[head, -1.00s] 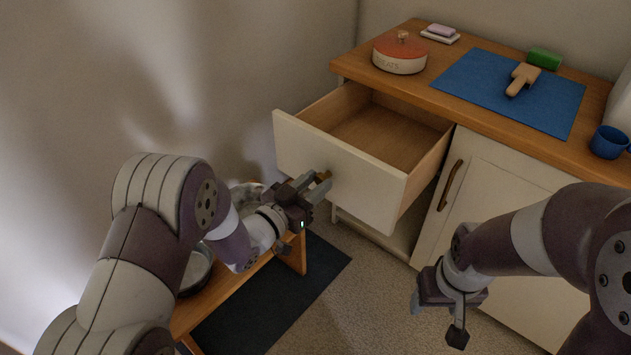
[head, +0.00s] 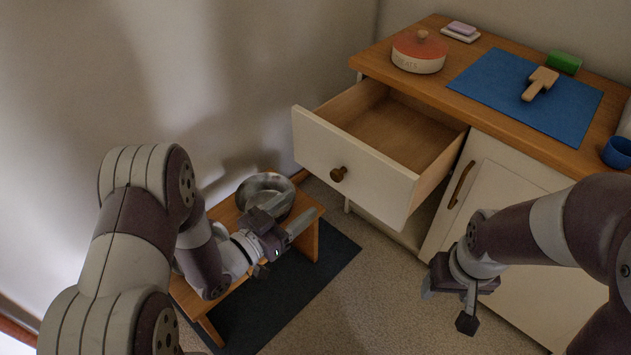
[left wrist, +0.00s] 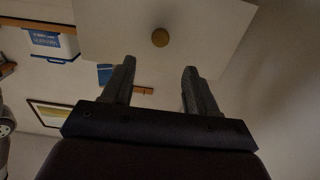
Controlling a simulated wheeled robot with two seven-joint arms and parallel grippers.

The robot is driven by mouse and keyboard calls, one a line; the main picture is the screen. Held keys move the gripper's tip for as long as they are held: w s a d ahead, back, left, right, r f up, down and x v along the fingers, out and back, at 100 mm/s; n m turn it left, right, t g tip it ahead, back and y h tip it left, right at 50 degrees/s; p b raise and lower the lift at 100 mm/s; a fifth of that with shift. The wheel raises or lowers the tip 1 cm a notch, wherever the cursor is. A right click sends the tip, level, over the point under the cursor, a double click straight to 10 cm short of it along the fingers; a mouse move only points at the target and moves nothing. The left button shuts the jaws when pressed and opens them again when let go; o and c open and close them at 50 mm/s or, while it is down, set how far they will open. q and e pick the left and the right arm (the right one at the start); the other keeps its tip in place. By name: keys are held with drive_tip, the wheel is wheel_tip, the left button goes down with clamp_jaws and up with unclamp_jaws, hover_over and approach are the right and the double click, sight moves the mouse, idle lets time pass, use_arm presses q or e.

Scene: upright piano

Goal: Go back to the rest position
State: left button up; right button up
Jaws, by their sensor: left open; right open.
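My left gripper (head: 280,222) is open and empty, above a low wooden bench in the head view. It is apart from the round brown knob (head: 338,174) of the open drawer (head: 357,170). In the left wrist view, my left gripper (left wrist: 158,82) has its two fingers spread with nothing between them, and the knob (left wrist: 160,38) shows beyond the fingertips. My right gripper (head: 447,302) is open at the lower right, in front of the cabinet. Nothing is seen held in it.
The wooden bench (head: 222,213) carries a metal bowl (head: 265,190) close behind my left gripper. A dark mat (head: 330,262) lies on the floor. The cabinet top holds a red-lidded pot (head: 419,52), a blue mat (head: 500,85), a wooden brush (head: 540,84), a green block (head: 564,62) and a blue mug (head: 617,152).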

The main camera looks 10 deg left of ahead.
use_arm(q)
drive_tip(key=shift+v, duration=1.1)
drive_tip(key=a+f+n+g+y, duration=0.25)
drive_tip(key=f+g+y, duration=0.2)
drive_tip(key=f, duration=0.45)
drive_tip(key=s+a+n+g+y+p, duration=0.2)
drive_tip(key=s+a+g+y, duration=0.3)
drive_tip(key=a, duration=0.2)
drive_tip(key=s+a+r+n+g+y+p, duration=0.1)
drive_tip(key=s+r+n+g+y+p, duration=0.1)
drive_tip(key=s+r+g, duration=0.3)
drive_tip(key=s+d+r+p, duration=0.1)
drive_tip(key=d+r+p, duration=0.1)
drive_tip(key=r+p, duration=1.8)
drive_tip(key=d+r+t+p, duration=0.1)
drive_tip(key=d+r+p, duration=0.1)
drive_tip(key=r+p, duration=1.8)
wheel_tip(320, 180, up, 8)
drive_tip(key=shift+s+r+h, duration=0.1)
drive_tip(key=shift+s+h, duration=0.3)
drive_tip(key=shift+h, duration=0.05)
